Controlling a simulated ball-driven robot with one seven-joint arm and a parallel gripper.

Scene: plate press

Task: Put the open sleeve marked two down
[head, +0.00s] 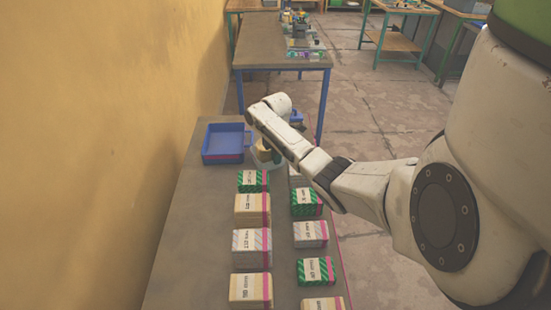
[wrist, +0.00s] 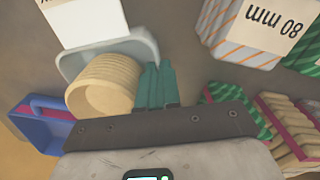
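The open sleeve (wrist: 150,48) is a pale grey tray-like holder with a white panel (wrist: 88,20) at its far end. A tan ribbed stack (wrist: 103,85) stands in it. The number on the sleeve is not readable. My gripper (wrist: 158,68) has its teal fingers close together at the sleeve's right side, beside the stack, and appears shut on the sleeve's edge; the exact contact is hidden. In the head view the sleeve (head: 264,160) is under my wrist at the far part of the table, partly covered by my arm. Whether it touches the table is unclear.
A blue open tray (head: 222,157) stands left of the sleeve; it also shows in the wrist view (wrist: 42,140). Two rows of labelled packs, such as a green striped one (head: 306,202) and a tan one (head: 252,208), lie nearer. The table's left strip (head: 195,230) is bare beside the wall.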

